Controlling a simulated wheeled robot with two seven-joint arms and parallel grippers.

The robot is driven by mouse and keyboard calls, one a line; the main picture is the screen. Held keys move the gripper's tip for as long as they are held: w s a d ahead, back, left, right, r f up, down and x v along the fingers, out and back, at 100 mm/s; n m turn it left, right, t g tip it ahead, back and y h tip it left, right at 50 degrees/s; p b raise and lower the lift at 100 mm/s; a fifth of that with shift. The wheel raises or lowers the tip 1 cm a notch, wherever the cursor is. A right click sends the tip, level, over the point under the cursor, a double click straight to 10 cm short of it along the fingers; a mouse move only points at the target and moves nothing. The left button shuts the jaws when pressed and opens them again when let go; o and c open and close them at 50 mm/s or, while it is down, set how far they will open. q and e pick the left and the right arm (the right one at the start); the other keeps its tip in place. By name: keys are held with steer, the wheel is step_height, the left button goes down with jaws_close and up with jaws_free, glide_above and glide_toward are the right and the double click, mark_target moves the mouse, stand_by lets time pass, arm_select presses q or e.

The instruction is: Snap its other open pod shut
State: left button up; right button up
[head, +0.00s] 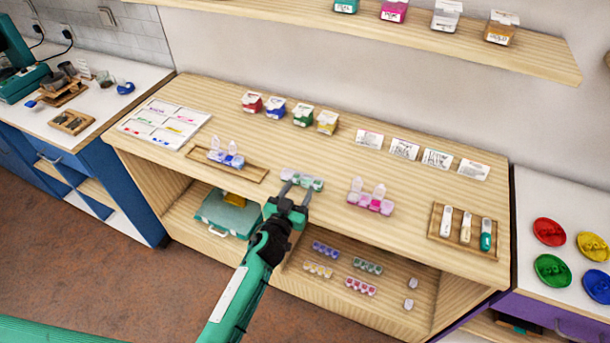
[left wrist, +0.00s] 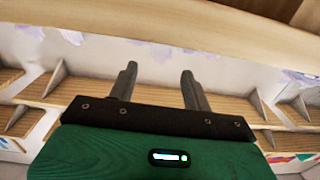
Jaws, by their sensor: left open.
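A teal pod strip (head: 303,179) lies on the wooden counter, and its lids look shut, though it is small. A blue pod strip (head: 226,159) sits on a wooden tray with two clear lids standing up. A pink pod strip (head: 370,205) lies bare on the counter to the right, also with two lids up. My left gripper (head: 296,189) is open, with its fingertips at the near side of the teal strip; I cannot tell if they touch it. In the left wrist view my fingers (left wrist: 160,78) are apart with nothing between them. My right gripper is not in view.
Several small boxes (head: 302,115) and white cards (head: 404,149) stand along the counter's back. A tray (head: 434,239) of slim tubes lies at the right. More pod strips (head: 360,287) lie on the lower shelf. The counter between the strips is clear.

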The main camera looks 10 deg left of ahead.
mark_target(305, 178)
arm_select(q)
steer(key=shift+x, duration=2.75)
steer(key=shift+c, duration=0.3)
steer(key=c, duration=0.9)
steer(key=f+t+b, duration=0.1)
steer(key=b, duration=0.4)
steer(key=shift+s, duration=0.1)
steer(key=shift+c, duration=0.2)
steer(key=shift+r+b, duration=0.2)
steer(key=shift+b, duration=0.2)
steer(key=o, duration=1)
steer(key=shift+s+a, duration=0.1)
steer(key=shift+s, duration=0.05)
